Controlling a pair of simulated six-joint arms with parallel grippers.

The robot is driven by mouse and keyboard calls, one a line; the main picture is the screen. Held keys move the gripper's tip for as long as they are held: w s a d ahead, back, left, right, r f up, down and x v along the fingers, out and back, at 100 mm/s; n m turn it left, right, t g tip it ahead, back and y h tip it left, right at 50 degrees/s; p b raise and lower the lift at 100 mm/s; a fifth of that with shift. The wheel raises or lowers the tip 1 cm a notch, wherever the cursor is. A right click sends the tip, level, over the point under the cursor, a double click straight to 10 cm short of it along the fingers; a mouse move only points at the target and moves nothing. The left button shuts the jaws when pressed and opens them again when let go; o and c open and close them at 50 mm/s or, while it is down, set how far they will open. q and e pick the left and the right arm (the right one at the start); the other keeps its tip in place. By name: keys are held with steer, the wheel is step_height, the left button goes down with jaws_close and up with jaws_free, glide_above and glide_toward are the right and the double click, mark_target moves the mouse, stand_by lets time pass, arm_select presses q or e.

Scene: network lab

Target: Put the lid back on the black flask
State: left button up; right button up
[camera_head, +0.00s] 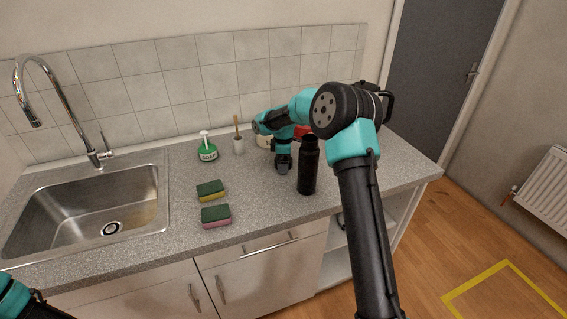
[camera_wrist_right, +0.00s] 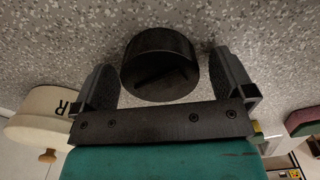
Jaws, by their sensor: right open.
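The black flask (camera_head: 308,170) stands upright near the counter's front edge, its top narrower than its body. My right gripper (camera_head: 283,170) is low over the counter, just left of the flask in the head view. In the right wrist view, a round black lid (camera_wrist_right: 160,65) lies on the counter between the spread fingers of my right gripper (camera_wrist_right: 168,85), with gaps at its sides. The lid is hidden by the gripper in the head view. Only part of my left arm shows at the lower left corner; its gripper is out of frame.
A cream jar (camera_wrist_right: 40,112) with lettering is close to the right gripper. Two sponges (camera_head: 210,188) (camera_head: 215,215), a green soap bottle (camera_head: 207,150) and a white brush holder (camera_head: 238,145) stand left of it. Something red (camera_head: 302,131) is partly hidden behind the arm. The sink (camera_head: 140,222) is empty.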

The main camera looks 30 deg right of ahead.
steer(key=shift+c, duration=0.4)
steer(key=c, duration=0.9)
steer(key=shift+o, duration=0.2)
steer(key=shift+r, duration=0.1)
step_height(320, 180, up, 10)
steer(key=shift+f, duration=0.1)
